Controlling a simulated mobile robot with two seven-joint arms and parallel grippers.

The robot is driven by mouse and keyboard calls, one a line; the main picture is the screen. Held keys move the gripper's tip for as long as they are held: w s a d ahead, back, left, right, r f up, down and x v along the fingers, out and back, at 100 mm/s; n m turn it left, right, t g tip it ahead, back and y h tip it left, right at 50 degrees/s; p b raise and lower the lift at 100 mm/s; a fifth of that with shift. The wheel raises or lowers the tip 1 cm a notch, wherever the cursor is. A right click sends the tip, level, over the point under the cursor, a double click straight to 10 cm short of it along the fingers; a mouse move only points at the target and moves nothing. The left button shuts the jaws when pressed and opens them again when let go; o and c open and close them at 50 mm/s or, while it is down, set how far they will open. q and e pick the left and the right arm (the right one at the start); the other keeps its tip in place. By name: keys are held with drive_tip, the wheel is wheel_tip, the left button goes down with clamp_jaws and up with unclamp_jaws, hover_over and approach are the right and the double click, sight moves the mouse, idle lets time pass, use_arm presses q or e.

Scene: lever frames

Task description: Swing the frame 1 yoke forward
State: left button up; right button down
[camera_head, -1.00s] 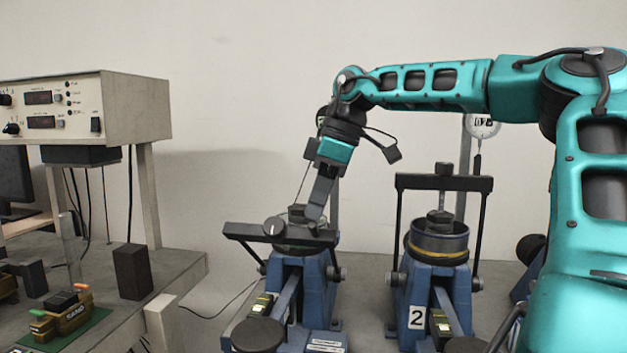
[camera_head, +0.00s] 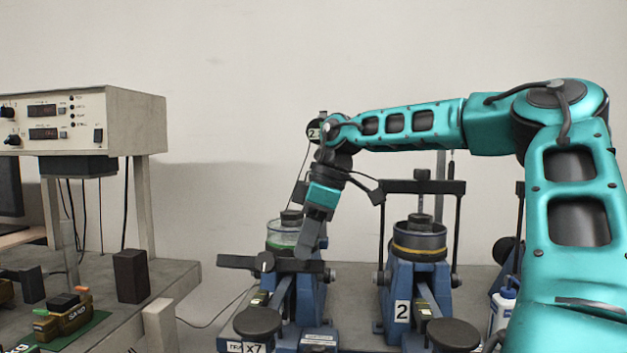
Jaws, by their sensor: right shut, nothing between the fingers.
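My right gripper (camera_head: 308,250) comes down from above, shut and empty. Its fingertips are at the right part of the bar, behind or against it; I cannot tell whether they touch. The gripper hides part of the ring's right side. My left gripper is out of view.
Lever frame 2 (camera_head: 402,312) stands to the right with its yoke (camera_head: 447,187) upright. A control box (camera_head: 125,115) on posts and a dark block (camera_head: 131,276) are on the left bench. A white bottle (camera_head: 502,312) stands at the right, partly behind my arm.

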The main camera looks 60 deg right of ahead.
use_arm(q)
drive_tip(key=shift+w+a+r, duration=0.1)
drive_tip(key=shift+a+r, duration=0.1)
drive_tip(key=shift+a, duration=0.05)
use_arm(e)
drive_tip(key=shift+s+a+f, duration=0.2)
drive_tip(key=shift+a+f, duration=0.2)
drive_tip(key=shift+f, duration=0.3)
drive_tip(key=shift+r, duration=0.1)
